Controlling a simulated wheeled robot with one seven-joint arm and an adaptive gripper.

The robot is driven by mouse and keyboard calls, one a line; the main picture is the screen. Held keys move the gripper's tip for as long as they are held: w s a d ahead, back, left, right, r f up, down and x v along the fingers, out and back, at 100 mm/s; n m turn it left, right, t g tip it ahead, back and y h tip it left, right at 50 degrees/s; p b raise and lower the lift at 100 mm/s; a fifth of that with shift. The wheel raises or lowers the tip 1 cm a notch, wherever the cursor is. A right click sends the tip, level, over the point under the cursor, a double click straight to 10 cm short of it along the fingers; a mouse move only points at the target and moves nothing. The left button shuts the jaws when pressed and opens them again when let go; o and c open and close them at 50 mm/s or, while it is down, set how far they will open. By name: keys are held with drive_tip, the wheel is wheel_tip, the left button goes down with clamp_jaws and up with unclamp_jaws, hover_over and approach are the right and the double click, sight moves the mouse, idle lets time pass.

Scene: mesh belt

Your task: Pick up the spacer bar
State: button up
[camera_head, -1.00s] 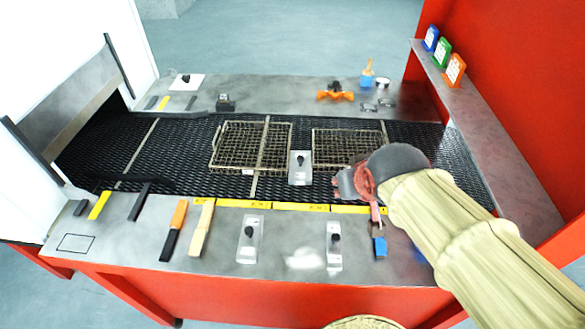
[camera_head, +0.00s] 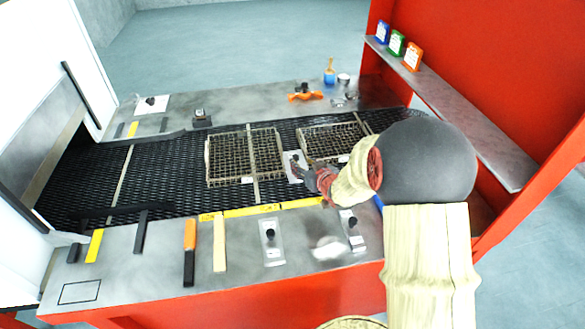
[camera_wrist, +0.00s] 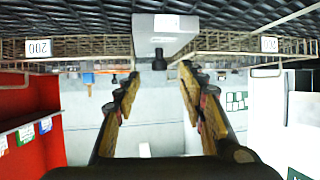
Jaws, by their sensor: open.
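The likely spacer bar (camera_head: 292,167) is a pale grey block with a black knob, lying on the mesh belt between two wire baskets. In the head view my gripper (camera_head: 308,175) is right beside it and hides part of it. In the wrist view the block (camera_wrist: 158,24) is at the top centre, with its black knob pointing down in the picture. My gripper (camera_wrist: 160,78) is open there. The knob lies in line with the gap between the fingertips, and nothing is held. I cannot tell if the fingers touch it.
Wire baskets (camera_head: 228,159) stand left and right of the block on the dark belt (camera_head: 90,170). Similar knobbed plates (camera_head: 272,254), a wooden bar (camera_head: 220,245) and an orange-and-black tool (camera_head: 189,255) lie on the front ledge. A red wall with a shelf (camera_head: 455,110) bounds the right.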

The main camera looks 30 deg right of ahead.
sight(297, 158)
drive_tip(key=b+x, duration=0.1)
drive_tip(key=x, duration=0.5)
drive_tip(key=shift+w+r, duration=0.1)
drive_tip(key=shift+c, duration=1.2)
drive_tip(key=c, duration=0.7)
drive_tip(key=shift+r, duration=0.1)
clamp_jaws()
